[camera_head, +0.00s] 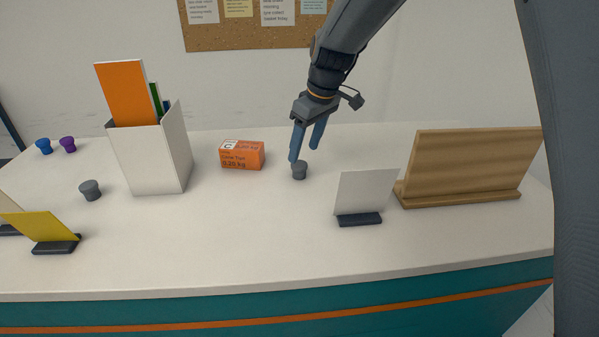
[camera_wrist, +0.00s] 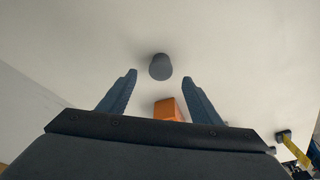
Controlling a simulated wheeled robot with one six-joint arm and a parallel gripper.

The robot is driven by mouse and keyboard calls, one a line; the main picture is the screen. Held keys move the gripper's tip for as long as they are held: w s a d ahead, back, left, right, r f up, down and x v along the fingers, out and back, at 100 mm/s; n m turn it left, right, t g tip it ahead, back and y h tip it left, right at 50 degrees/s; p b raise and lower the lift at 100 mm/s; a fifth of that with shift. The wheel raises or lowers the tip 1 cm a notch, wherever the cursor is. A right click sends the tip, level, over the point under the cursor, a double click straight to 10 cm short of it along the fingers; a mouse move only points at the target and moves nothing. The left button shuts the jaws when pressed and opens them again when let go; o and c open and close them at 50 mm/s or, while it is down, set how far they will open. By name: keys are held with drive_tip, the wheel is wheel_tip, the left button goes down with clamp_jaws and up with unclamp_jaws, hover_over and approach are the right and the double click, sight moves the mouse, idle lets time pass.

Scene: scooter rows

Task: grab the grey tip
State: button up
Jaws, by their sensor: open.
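A small grey tip (camera_head: 300,171) stands on the white table in the middle, right below my gripper (camera_head: 304,154). In the wrist view the grey tip (camera_wrist: 160,67) lies between and slightly beyond the two fingertips of my gripper (camera_wrist: 160,77), with a gap on each side. My gripper is open, with nothing between its fingers. A second, similar grey tip (camera_head: 90,190) stands at the left of the table, far from my gripper.
An orange box (camera_head: 242,155) stands just left of my gripper and shows in the wrist view (camera_wrist: 168,109). A white holder (camera_head: 150,160) is farther left, near blue (camera_head: 44,146) and purple (camera_head: 68,144) tips. A white card (camera_head: 364,192) and wooden stand (camera_head: 464,168) are right. The front middle is clear.

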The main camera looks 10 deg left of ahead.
sight(299, 164)
drive_tip(key=shift+p+x, duration=1.35)
drive_tip(key=shift+x, duration=2.15)
drive_tip(key=shift+s, duration=0.1)
drive_tip(key=c, duration=1.1)
